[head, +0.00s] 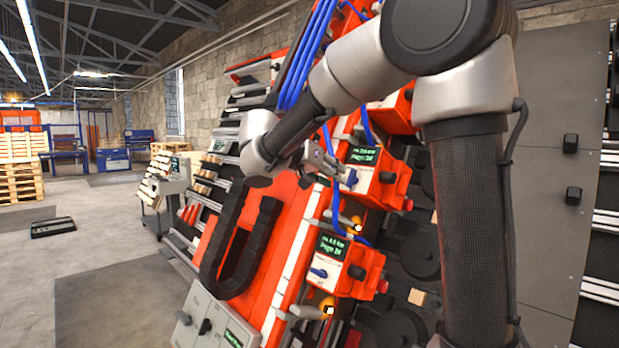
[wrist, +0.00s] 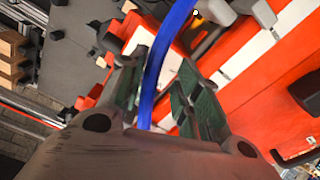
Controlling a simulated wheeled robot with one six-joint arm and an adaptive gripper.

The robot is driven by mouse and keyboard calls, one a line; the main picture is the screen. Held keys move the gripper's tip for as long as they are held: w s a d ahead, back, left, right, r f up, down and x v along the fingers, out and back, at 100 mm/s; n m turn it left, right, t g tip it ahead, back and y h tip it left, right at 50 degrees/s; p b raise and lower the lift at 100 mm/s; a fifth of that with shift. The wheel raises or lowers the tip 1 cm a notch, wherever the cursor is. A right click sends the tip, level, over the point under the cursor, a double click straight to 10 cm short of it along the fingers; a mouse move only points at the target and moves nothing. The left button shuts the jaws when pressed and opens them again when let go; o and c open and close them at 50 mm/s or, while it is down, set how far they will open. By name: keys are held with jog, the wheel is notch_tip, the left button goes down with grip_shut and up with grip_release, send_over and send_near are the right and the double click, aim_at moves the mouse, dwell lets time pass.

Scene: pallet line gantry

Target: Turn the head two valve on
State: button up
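Two red head units with green-lit displays stand on the tilted red machine. The upper head unit (head: 378,178) has a small blue valve handle (head: 351,178) on its white face. The lower head unit (head: 345,265) has a similar blue valve handle (head: 318,272). I cannot read which is head two. My gripper (head: 335,170) is beside the upper handle in the head view; whether it touches is unclear. In the wrist view my gripper (wrist: 160,95) has its green-padded fingers apart, with a blue strip, apparently a hose (wrist: 163,50), crossing between them. No valve handle is clearly visible there.
Blue hoses (head: 305,55) hang along the machine and run close to my arm and the heads. A black cable chain (head: 238,245) lies left of the heads. A grey control box (head: 215,325) is at the bottom. Open floor (head: 90,260) lies to the left.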

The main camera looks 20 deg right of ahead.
aim_at(350, 177)
jog(key=d+m, duration=0.1)
jog(key=d, duration=0.1)
jog(key=w+d+f+m, duration=0.1)
jog(key=d, duration=0.1)
jog(key=w+d+m, duration=0.1)
jog(key=d+m, duration=0.1)
jog(key=d, duration=0.1)
jog(key=shift+w+f+h, duration=0.2)
jog(key=shift+w+h, duration=0.05)
jog(key=shift+h, duration=0.15)
grip_shut()
